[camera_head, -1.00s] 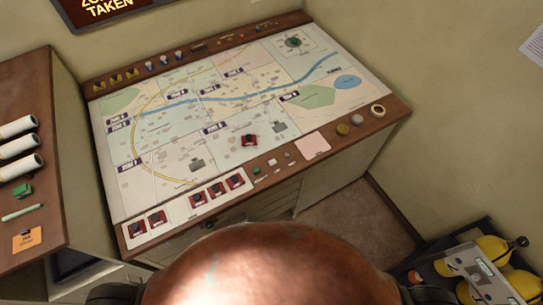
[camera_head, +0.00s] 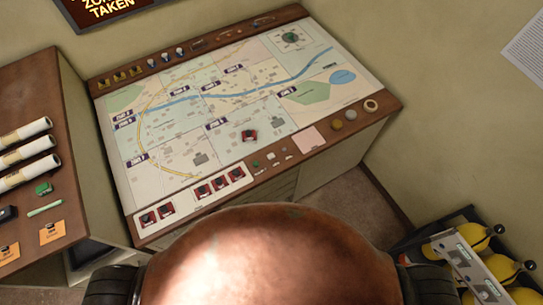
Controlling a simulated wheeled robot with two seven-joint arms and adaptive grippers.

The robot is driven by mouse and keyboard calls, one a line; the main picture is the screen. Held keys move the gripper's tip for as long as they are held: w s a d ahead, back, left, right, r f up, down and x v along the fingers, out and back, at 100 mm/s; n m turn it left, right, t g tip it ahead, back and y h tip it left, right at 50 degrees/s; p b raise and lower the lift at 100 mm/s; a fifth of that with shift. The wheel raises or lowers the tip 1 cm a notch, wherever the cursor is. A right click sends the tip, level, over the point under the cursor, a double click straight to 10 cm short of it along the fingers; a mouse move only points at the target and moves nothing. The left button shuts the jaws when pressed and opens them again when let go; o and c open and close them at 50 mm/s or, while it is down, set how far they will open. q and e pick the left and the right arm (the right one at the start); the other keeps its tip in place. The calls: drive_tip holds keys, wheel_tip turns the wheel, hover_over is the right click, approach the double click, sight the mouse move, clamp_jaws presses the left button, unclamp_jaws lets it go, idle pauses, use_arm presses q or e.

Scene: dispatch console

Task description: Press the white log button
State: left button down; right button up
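The dispatch console (camera_head: 294,152) carries a large map board (camera_head: 243,133) and a brown front rim. A small white button-like block (camera_head: 271,155) sits on the front rim, right of a small green one (camera_head: 256,164); its label is too small to read. Another small pale piece (camera_head: 282,150) lies just right of it. Neither of my grippers shows in the head view. A rounded brown shape, moving with my view, hides the area below the console's front.
A side desk (camera_head: 62,190) with rolled papers (camera_head: 25,153) and orange notes (camera_head: 52,232) stands at left. A rack of yellow cylinders (camera_head: 480,262) stands on the floor at lower right. Bare floor (camera_head: 350,205) shows right of the console. Walls close in behind.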

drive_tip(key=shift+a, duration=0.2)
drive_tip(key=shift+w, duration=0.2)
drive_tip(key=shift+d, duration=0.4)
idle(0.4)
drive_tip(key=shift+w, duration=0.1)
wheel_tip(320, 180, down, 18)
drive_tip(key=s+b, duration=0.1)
drive_tip(key=b, duration=1.7)
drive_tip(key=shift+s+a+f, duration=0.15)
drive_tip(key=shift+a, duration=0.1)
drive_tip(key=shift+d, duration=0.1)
